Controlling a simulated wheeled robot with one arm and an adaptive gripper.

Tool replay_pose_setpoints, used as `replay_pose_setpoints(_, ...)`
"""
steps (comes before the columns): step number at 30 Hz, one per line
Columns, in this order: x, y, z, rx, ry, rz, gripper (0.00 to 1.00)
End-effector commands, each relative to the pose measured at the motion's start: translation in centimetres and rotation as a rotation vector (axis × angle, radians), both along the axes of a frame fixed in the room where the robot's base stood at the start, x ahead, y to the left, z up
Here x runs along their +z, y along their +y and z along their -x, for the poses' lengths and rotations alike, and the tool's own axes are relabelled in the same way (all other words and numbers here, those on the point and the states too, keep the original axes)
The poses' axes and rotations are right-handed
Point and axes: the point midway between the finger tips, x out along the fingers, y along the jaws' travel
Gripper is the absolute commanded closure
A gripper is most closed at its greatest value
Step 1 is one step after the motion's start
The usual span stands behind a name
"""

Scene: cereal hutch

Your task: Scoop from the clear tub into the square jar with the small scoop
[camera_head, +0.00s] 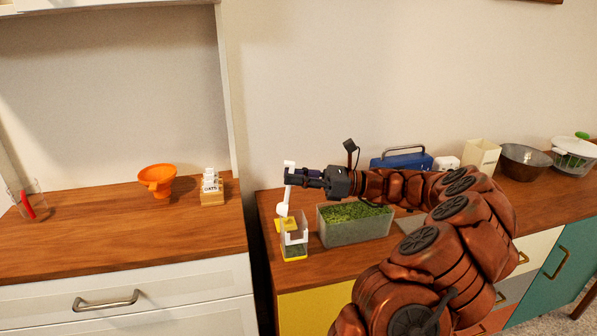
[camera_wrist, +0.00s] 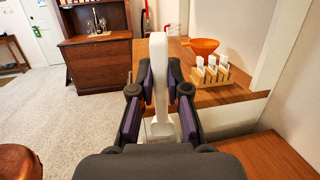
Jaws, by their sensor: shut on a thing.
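My gripper (camera_head: 294,177) is shut on the handle of a small white scoop (camera_head: 283,209), held upright with its bowl downward. The scoop's handle (camera_wrist: 158,70) also stands between my fingers (camera_wrist: 158,88) in the wrist view. The scoop's bowl is just above and slightly left of a square clear jar (camera_head: 294,246) with yellow at its base. I cannot tell whether the bowl holds anything. The clear tub (camera_head: 352,234), filled with green bits, stands right of the jar, below my forearm.
A blue box with a handle (camera_head: 402,161), a cream container (camera_head: 481,157) and a dark bowl (camera_head: 524,162) stand behind my arm. On the left counter are an orange funnel (camera_head: 157,180) and a wooden rack (camera_head: 212,198). A gap separates the two counters.

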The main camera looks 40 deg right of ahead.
Motion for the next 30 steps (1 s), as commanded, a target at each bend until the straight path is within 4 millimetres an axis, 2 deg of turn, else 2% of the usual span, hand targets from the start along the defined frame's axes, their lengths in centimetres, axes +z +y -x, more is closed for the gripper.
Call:
replay_pose_setpoints(3,0.7,0.5,-0.2,0.002,0.029,0.045,1.0)
replay_pose_setpoints(30,1.4,3.4,-2.1,0.001,0.239,0.368,1.0)
